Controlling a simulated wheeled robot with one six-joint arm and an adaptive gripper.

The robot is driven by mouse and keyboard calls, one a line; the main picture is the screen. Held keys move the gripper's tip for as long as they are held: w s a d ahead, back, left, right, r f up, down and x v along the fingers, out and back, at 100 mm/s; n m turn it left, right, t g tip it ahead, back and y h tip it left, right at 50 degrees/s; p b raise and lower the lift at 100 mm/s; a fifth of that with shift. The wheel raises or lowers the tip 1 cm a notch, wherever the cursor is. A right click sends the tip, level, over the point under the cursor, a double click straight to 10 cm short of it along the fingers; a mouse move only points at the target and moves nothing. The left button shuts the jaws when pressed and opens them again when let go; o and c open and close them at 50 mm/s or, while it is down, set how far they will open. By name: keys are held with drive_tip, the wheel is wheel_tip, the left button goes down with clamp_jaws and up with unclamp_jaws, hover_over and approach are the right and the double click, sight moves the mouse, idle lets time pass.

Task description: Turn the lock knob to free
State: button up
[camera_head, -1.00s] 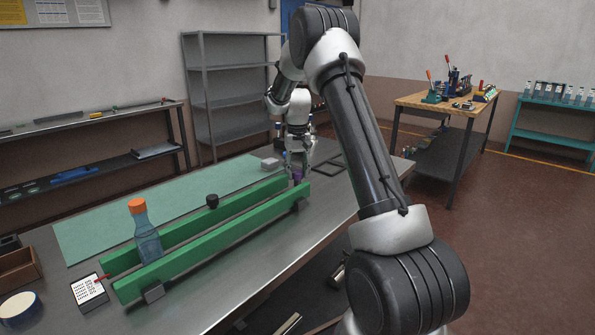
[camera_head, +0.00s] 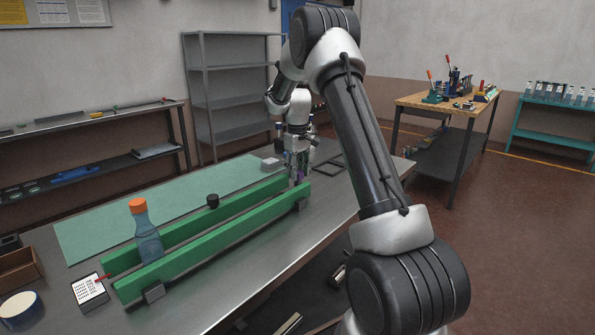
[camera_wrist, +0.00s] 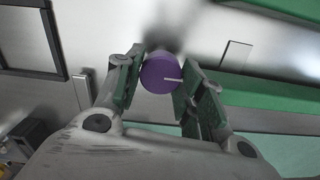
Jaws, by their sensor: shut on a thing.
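The lock knob (camera_wrist: 161,74) is a purple round knob with a pale line on its face, seen in the wrist view. The line points roughly to the right. My gripper (camera_wrist: 157,82) has its green-padded fingers on both sides of the knob and is shut on it. In the head view my gripper (camera_head: 298,178) is at the far end of the green rails (camera_head: 215,243), and it mostly hides the knob.
A clear bottle with an orange cap (camera_head: 147,235) stands between the rails at the near end. A black knob (camera_head: 212,201) stands on the rear rail. A small white-faced box (camera_head: 89,290) and a tape roll (camera_head: 20,307) lie at the near left.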

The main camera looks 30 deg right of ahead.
drive_tip(key=o, duration=1)
wheel_tip(320, 180, up, 8)
drive_tip(key=shift+r, duration=0.1)
idle(0.5)
